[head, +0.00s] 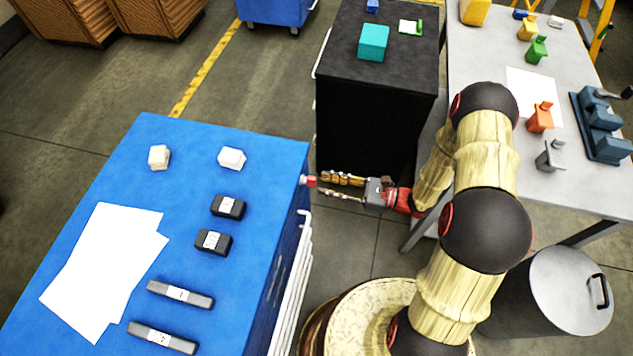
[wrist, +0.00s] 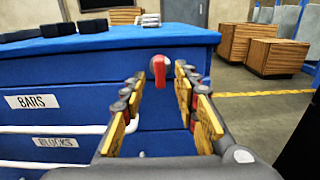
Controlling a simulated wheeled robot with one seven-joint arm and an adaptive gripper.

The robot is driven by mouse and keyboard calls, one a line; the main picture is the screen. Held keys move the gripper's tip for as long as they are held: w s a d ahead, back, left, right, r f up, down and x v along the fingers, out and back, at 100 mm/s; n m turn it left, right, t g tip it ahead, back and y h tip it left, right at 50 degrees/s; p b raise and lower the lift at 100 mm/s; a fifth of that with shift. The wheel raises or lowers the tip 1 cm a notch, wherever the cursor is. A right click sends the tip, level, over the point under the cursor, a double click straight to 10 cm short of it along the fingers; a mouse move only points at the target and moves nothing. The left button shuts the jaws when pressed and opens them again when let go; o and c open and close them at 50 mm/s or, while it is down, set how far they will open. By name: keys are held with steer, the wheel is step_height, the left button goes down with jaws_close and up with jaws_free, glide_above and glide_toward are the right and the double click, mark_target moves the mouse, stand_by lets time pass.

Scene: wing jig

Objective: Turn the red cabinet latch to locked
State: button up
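The red latch (wrist: 160,72) is on the upper front of the blue cabinet (wrist: 70,75), near its right end in the wrist view. Its lever hangs roughly straight down from a round hub. In the head view the latch (head: 308,181) is a small red bit at the cabinet's right edge. My gripper (head: 320,185) points at it from the right, with its fingers apart. In the wrist view my gripper (wrist: 159,82) is open, one finger on each side of the latch. I cannot tell whether the fingertips reach around it; no contact shows.
Drawers labelled BARS (wrist: 32,101) and BLOCKS (wrist: 55,142) have white rail handles (wrist: 60,129) left of the latch. Several blocks, bars and paper sheets (head: 100,265) lie on the cabinet top. A black cabinet (head: 375,110) stands behind my gripper; a grey bin (head: 565,290) is right.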

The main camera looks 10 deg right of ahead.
mark_target(308, 181)
steer(key=shift+b+x, duration=0.3)
steer(key=shift+x, duration=1.7)
steer(key=c, duration=0.7)
jaws_close()
